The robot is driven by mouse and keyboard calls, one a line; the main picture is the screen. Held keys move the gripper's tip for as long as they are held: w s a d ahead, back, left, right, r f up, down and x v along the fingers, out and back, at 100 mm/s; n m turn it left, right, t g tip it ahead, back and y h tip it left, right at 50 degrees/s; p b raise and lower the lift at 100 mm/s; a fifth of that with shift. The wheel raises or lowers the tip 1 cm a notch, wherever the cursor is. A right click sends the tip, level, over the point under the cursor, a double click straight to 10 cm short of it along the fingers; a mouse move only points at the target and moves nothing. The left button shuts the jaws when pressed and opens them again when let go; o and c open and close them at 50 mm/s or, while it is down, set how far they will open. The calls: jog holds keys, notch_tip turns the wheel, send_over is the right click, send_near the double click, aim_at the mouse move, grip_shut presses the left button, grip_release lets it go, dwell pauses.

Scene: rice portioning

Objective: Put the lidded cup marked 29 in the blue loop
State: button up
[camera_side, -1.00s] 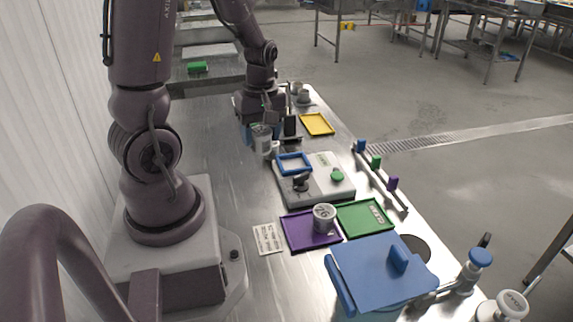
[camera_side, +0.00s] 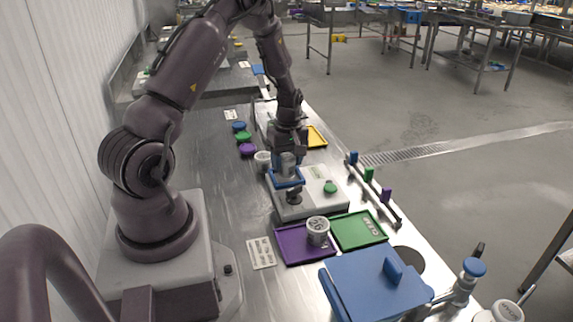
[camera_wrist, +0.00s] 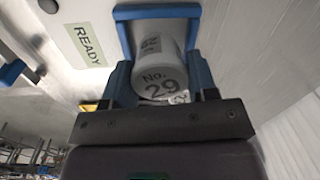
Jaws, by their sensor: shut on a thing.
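The cup marked "No. 29" (camera_wrist: 160,72) is a light grey cup held between the blue fingers of my gripper (camera_wrist: 158,85) in the wrist view. In the side view, my gripper (camera_side: 287,160) is shut on the cup (camera_side: 287,168) over the blue loop (camera_side: 287,182), at the back left of the white device. The blue loop (camera_wrist: 156,13) frames the cup in the wrist view. The cup looks to be inside or just above the loop; I cannot tell if it touches the surface. Its lid is hard to make out.
A light cup (camera_side: 262,160) stands left of the loop. A blue-lidded bin (camera_side: 372,285) is in front.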

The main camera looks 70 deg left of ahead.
jog(key=shift+f, duration=0.75)
jog(key=shift+f, duration=0.15)
jog(key=o, duration=1)
